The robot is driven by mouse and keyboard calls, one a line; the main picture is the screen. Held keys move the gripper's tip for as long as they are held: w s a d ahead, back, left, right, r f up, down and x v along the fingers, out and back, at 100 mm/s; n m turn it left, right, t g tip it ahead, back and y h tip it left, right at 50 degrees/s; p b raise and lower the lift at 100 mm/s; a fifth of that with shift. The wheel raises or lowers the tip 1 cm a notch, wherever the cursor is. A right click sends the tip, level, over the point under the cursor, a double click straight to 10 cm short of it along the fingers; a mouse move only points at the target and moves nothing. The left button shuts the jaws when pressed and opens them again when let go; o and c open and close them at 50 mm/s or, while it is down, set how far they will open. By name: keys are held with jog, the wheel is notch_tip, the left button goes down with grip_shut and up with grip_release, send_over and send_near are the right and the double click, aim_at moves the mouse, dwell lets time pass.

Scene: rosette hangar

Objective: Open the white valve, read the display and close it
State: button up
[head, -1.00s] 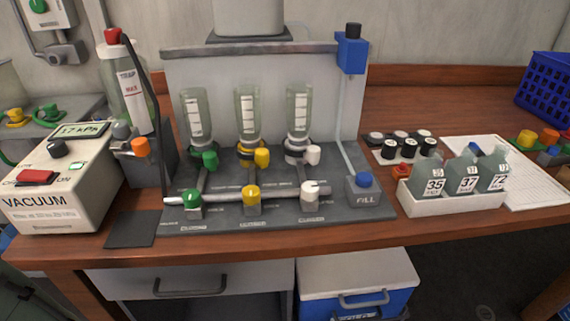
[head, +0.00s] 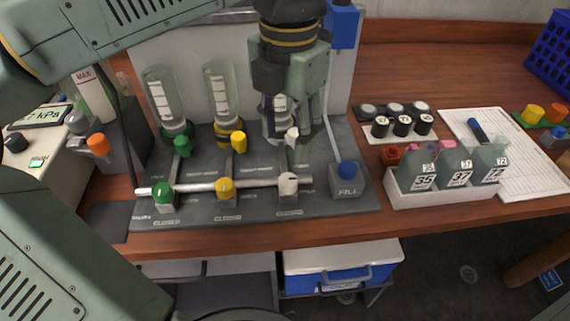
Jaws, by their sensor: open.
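The white lower valve (head: 288,184) sits at the right end of the silver pipe on the dark panel. Its label below is too blurred to read. A smaller white knob (head: 292,137) sits above it, below the right-hand glass vessel (head: 280,104). My gripper (head: 287,128) is open and points down over that vessel, its fingers partly hiding it. I cannot tell whether it touches the vessel or the knob. The display (head: 40,116) on the vacuum box at the left shows a kPa reading; a 7 is visible, but the full number is not clear.
Green (head: 162,195) and yellow (head: 225,188) valves sit left along the pipe, both above CLOSED labels. The blue-knobbed FILL block (head: 349,180) stands close on the right. A white tray (head: 445,200) of numbered bottles lies farther right. My arm covers the upper left.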

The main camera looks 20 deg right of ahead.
aim_at(288, 179)
notch_tip(288, 179, down, 10)
jog(key=shift+s+d+r+p, duration=0.1)
jog(key=shift+s+p, duration=0.05)
jog(key=shift+p, duration=0.5)
jog(key=shift+c, duration=0.5)
grip_shut()
